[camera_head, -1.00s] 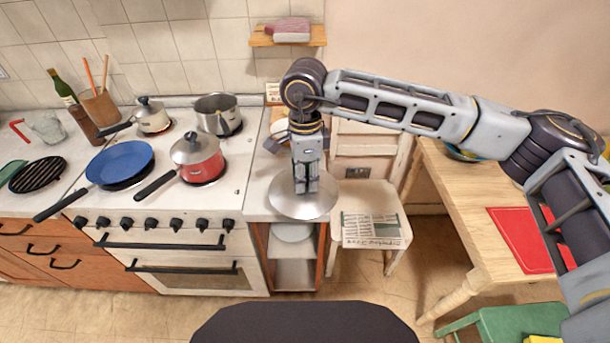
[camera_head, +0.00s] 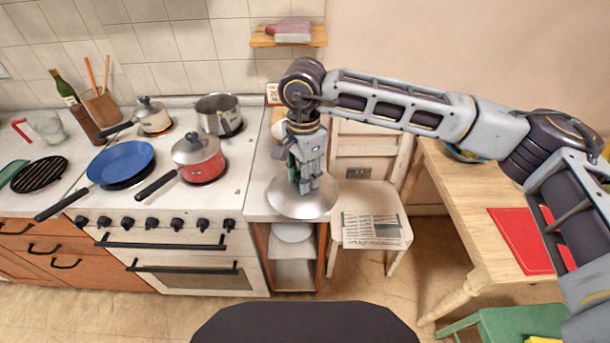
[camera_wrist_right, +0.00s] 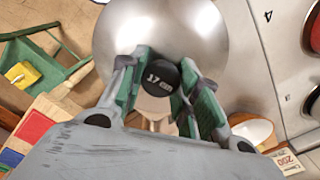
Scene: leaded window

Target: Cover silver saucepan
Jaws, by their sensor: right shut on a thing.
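The silver saucepan (camera_head: 219,116) stands uncovered on the back right of the stove. A round silver lid (camera_head: 303,203) is at the counter right of the stove. My right gripper (camera_head: 304,188) is above the lid, pointing down, and shut on the lid's knob. In the right wrist view the lid (camera_wrist_right: 200,30) fills the upper middle, and its black knob (camera_wrist_right: 158,76) sits between the green-padded fingers of the gripper (camera_wrist_right: 165,90). I cannot tell whether the lid touches the counter. My left gripper is not in view.
A red saucepan (camera_head: 205,168) with its own lid stands at the stove's front right. A lidded cream pot (camera_head: 154,122) and a blue frying pan (camera_head: 122,160) are farther left. A wall shelf (camera_head: 288,40) hangs behind. A chair with a newspaper (camera_head: 372,230) stands to the right.

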